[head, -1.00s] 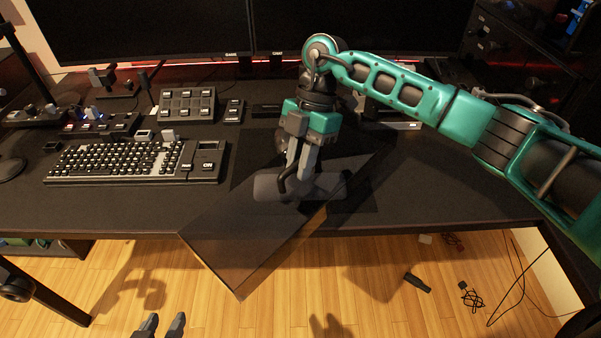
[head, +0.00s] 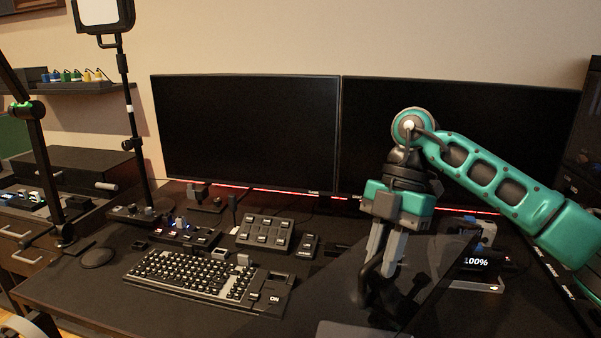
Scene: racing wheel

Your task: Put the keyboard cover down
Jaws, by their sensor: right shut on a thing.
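The keyboard cover (head: 430,262) is a dark, see-through panel at the lower right of the head view. My right gripper (head: 376,285) is shut on it and holds it over the right part of the desk, to the right of the keyboard. The cover looks tilted, and its lower part runs toward the bottom edge of the picture. I cannot tell whether it touches the desk. The keyboard (head: 205,277) lies uncovered on the desk. My left gripper is not in view.
Two monitors (head: 245,130) stand at the back of the black desk (head: 75,290). A button panel (head: 265,233) lies behind the keyboard. A small lit display (head: 475,262) stands right of my gripper. A mouse (head: 97,257) and a lamp stand (head: 130,110) are at the left.

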